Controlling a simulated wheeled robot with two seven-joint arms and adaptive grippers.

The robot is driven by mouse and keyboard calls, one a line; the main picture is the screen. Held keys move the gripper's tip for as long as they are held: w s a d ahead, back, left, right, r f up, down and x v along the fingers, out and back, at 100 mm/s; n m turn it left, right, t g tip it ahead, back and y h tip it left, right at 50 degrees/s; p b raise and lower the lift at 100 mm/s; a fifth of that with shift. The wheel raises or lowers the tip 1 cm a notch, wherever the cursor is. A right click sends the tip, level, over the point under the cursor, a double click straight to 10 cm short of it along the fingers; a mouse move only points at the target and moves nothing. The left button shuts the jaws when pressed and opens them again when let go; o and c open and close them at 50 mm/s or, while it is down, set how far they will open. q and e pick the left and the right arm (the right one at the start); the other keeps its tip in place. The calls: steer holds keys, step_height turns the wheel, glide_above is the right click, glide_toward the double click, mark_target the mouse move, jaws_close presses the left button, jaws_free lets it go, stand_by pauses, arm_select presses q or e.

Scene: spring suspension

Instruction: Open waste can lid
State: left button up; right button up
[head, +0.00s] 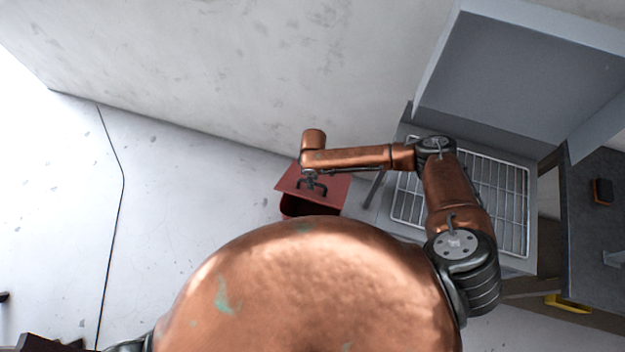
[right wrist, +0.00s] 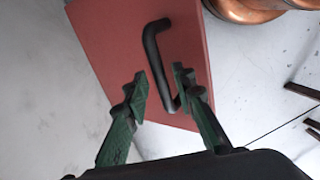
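The red waste can (head: 296,208) stands on the floor near the wall, in the middle of the head view. My right gripper (right wrist: 162,84) is open over the lid. Its green fingers lie on either side of the handle's lower part, with no clear contact. My left gripper is not in view.
A grey grill with an open hood (head: 520,75) and wire racks (head: 505,200) stands right of the can, close to my right arm. A dark counter (head: 600,235) is at far right. The pale wall (head: 220,70) is behind the can.

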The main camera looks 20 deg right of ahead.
jaws_close()
stand_by(0.5)
